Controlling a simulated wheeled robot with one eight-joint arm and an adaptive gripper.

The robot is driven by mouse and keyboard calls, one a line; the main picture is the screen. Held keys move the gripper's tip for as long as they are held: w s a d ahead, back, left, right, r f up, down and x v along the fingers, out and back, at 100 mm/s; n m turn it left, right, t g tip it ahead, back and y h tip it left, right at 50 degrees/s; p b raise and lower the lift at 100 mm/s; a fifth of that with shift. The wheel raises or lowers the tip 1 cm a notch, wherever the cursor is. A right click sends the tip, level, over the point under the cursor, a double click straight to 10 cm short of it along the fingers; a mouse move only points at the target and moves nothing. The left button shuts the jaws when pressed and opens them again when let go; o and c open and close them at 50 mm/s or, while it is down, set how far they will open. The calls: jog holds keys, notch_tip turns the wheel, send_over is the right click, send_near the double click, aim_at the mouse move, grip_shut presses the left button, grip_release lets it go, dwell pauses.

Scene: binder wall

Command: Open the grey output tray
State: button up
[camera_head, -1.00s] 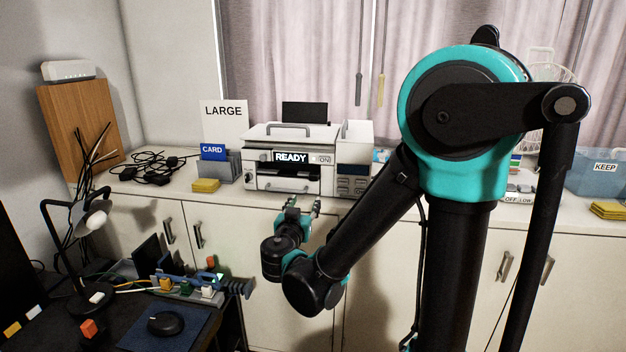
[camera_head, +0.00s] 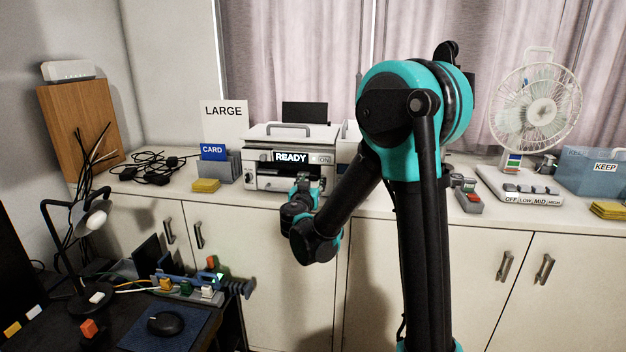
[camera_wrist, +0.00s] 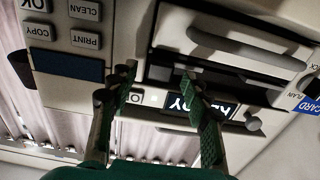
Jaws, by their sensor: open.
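A white printer (camera_head: 258,150) stands on the counter with a lit READY display (camera_head: 290,157) on its front. Below the display, a dark recess with a grey bar-like handle, apparently the grey output tray (camera_head: 270,184), looks pushed in.
Printer buttons (camera_wrist: 65,25) sit left of my fingers in the wrist view. A grey card holder (camera_head: 232,166) and yellow pad (camera_head: 206,185) stand left of the printer. A fan (camera_head: 536,110) and blue bin (camera_head: 590,175) stand at right. Cabinet doors (camera_head: 250,260) lie below the counter.

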jog(key=shift+w+d, duration=0.2)
jog(key=shift+w, duration=0.85)
grip_shut()
